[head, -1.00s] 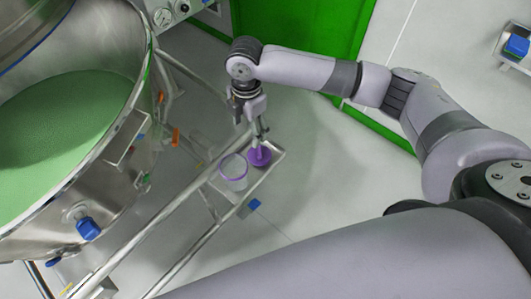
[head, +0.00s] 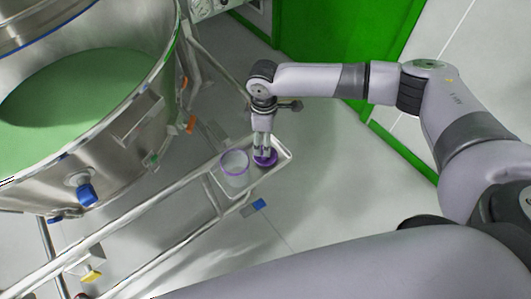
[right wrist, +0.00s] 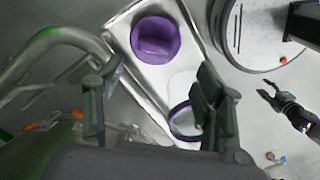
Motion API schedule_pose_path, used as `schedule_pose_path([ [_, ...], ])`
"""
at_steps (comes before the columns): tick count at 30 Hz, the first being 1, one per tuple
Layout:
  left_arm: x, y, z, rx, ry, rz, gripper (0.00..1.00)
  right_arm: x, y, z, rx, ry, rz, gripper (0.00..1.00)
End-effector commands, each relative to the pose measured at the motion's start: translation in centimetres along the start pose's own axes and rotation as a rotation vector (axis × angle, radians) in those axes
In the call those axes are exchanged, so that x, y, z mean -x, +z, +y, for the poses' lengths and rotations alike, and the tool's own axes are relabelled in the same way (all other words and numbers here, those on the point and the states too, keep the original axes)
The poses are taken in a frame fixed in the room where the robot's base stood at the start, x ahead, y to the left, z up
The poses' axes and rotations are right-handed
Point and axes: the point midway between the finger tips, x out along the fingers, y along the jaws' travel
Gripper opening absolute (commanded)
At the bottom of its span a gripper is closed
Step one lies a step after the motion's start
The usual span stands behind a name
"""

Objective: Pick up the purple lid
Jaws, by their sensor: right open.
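The purple lid (head: 267,160) lies on the small metal tray (head: 285,149), knob up, beside a clear jar with a purple rim (head: 234,166). My right gripper (head: 262,150) points down over the lid in the head view, its fingers overlapping part of it. In the right wrist view the lid (right wrist: 155,40) shows beyond the spread, empty fingers of my right gripper (right wrist: 160,88). The jar (right wrist: 184,122) is partly hidden by one finger. My left gripper (right wrist: 270,90) appears at the right edge of that view, fingers apart and empty.
A large steel vessel (head: 130,120) with green contents stands at the left. Metal rails (head: 135,218) run diagonally from it to the tray. A green panel (head: 345,40) is at the back. The floor right of the tray is clear.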

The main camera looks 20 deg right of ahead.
Motion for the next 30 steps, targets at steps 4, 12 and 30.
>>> schedule_pose_path([
  [4,0.2,0.0,0.1,-0.001,0.002,0.000,0.40,-2.2,0.0,0.0,0.001,-0.001,-0.001,0.63],
  [12,0.6,-0.1,0.6,-0.004,0.008,0.001,0.40,-4.1,0.1,0.3,0.000,0.000,-0.002,0.63],
  [30,1.0,0.0,0.8,-0.003,0.010,-0.001,0.40,-8.2,0.2,0.8,0.001,0.001,0.000,0.61],
])
